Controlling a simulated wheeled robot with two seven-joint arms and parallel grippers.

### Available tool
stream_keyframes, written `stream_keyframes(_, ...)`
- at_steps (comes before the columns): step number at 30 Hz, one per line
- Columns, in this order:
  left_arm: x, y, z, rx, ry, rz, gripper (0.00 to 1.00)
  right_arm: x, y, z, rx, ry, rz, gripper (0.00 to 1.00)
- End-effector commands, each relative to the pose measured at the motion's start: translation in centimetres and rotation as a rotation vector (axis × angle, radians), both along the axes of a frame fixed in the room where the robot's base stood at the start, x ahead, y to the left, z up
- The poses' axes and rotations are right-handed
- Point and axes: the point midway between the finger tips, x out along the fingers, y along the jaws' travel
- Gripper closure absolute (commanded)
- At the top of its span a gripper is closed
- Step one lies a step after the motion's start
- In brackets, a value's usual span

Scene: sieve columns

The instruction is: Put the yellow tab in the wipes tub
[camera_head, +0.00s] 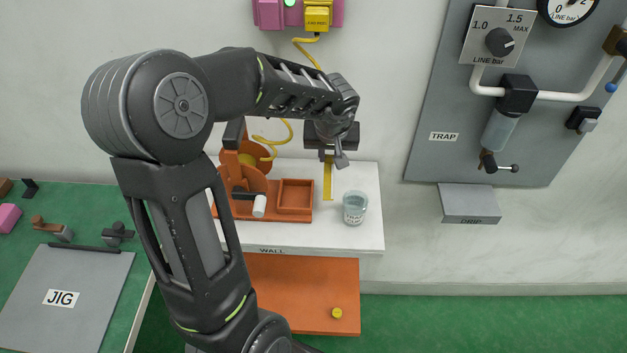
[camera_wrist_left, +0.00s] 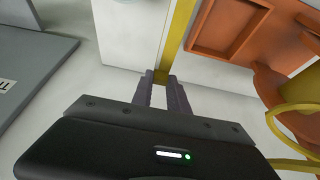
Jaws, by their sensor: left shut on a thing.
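The yellow tab (camera_head: 327,182) is a long thin strip. My left gripper (camera_head: 334,158) is shut on its upper end and the strip hangs down in front of the white shelf. In the left wrist view, the fingertips (camera_wrist_left: 161,77) close on the yellow strip (camera_wrist_left: 178,36), which runs away from them to the top edge. A clear cup (camera_head: 355,208) with a small label stands on the shelf, right of the strip and apart from it. I cannot read its label or tell whether it is the wipes tub. My right gripper is not in view.
The white shelf (camera_head: 361,240) also holds an orange stand with a square tray (camera_head: 295,196) and a white-ended lever (camera_head: 259,206). A coiled yellow cable (camera_head: 271,141) hangs behind my arm. A grey gauge board (camera_head: 430,160) is at right.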

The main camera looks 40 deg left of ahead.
Motion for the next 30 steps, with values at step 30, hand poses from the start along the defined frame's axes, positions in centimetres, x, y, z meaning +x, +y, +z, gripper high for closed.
stream_keyframes(30, 0.0, 0.0, -6.7, 0.0, -0.001, 0.0, 1.0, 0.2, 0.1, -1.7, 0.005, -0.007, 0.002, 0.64)
